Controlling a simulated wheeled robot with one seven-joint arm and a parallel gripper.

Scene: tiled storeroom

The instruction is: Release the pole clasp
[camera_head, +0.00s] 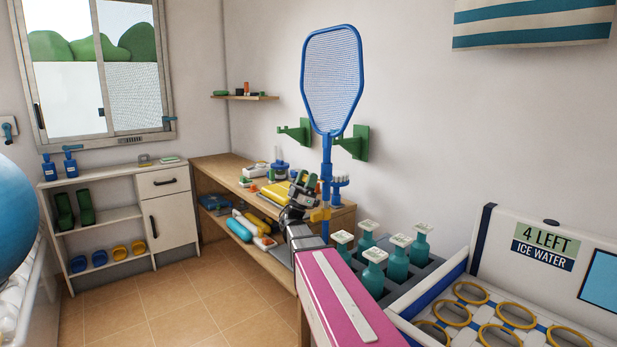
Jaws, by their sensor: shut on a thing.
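A blue pole (326,168) stands upright near the middle of the view, with a blue mesh net (333,80) at its top. My gripper (308,203) is dark and comes in from the left of the pole at clasp height.
Green wall brackets (355,142) sit behind the pole. A wooden bench (222,172) with bottles and tools stands behind my gripper. Teal bottles (397,262) in a grey rack and an ice water bin (535,245) stand at the right. The tiled floor (190,310) is clear at left.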

